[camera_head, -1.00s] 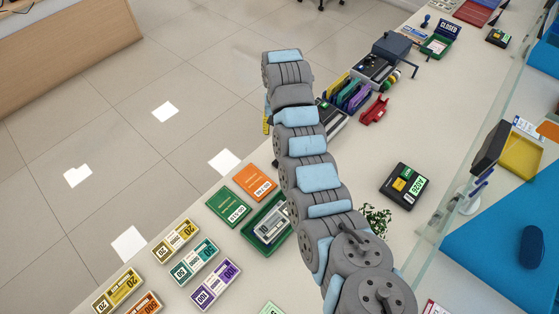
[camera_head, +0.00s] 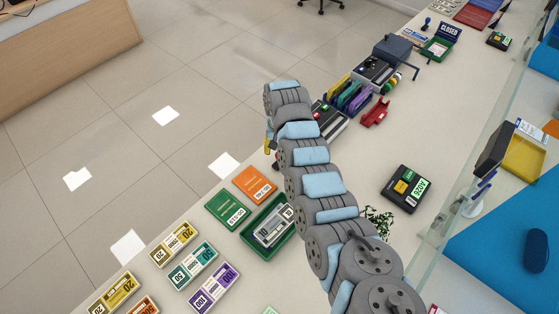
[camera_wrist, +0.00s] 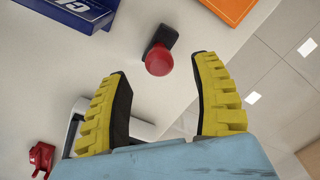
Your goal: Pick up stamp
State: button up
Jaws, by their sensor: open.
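In the wrist view a stamp (camera_wrist: 159,57) with a round red handle and a dark base is on the pale counter. My gripper (camera_wrist: 162,68) is open, its two yellow ridged fingers apart and empty. The stamp's red handle shows near the gap between the fingertips, and its base is beyond them. I cannot tell how far the fingers are above it. In the head view my arm hides the red stamp and most of the gripper; only a yellow bit (camera_head: 268,144) shows.
A blue item with white letters (camera_wrist: 70,10), an orange item (camera_wrist: 228,8) and a red object (camera_wrist: 41,158) lie around the stamp. The head view shows a green tray (camera_head: 267,246), banknote stacks (camera_head: 174,243), a red dispenser (camera_head: 375,112) and a calculator-like device (camera_head: 406,187).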

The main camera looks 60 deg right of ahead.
jog(key=shift+s+a+f+b, duration=0.1)
jog(key=shift+f+b, duration=0.35)
jog(key=shift+f, duration=1.85)
grip_shut()
